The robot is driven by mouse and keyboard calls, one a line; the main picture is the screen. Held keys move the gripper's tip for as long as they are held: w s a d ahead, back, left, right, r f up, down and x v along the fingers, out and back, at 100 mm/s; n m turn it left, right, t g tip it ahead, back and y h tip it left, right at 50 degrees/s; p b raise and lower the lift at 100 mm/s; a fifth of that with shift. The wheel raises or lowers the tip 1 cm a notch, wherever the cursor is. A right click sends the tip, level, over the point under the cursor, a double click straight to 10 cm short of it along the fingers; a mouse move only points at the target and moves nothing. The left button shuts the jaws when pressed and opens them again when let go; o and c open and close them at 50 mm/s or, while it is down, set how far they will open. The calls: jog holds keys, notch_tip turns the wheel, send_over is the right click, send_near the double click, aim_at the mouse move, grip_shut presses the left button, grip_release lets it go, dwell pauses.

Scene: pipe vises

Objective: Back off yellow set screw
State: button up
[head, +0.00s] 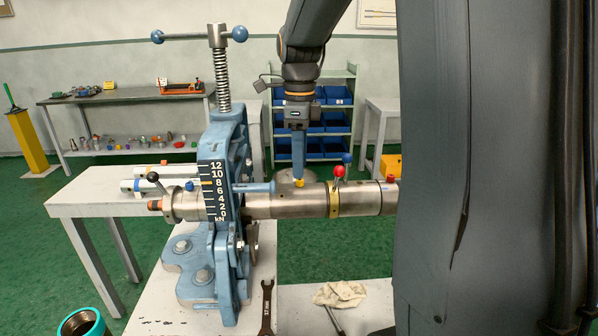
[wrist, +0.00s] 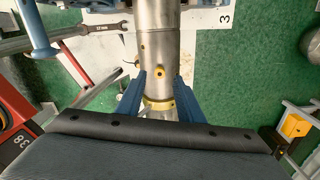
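The yellow set screw (head: 299,183) stands on top of the steel pipe (head: 272,203), which runs right from the blue vise (head: 228,150). In the wrist view the yellow set screw (wrist: 160,72) shows a dark centre. My gripper (head: 298,174) points down at the screw from above. In the wrist view my gripper (wrist: 161,74) is open, with one blue finger on each side of the screw and a gap showing on both sides. I cannot tell how far the tips are above the pipe.
A red-knobbed lever (head: 338,171), a blue knob (head: 347,158) and a red screw (head: 390,179) stand close on the right, by a yellow collar (head: 334,200). A wrench (head: 267,305) and a rag (head: 340,294) lie on the bench below.

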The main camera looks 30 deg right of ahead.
aim_at(300, 183)
jog(key=shift+f, duration=1.65)
grip_shut()
jog(key=shift+r+n+p, duration=0.1)
jog(key=shift+n+p, duration=0.2)
jog(key=shift+p, duration=0.1)
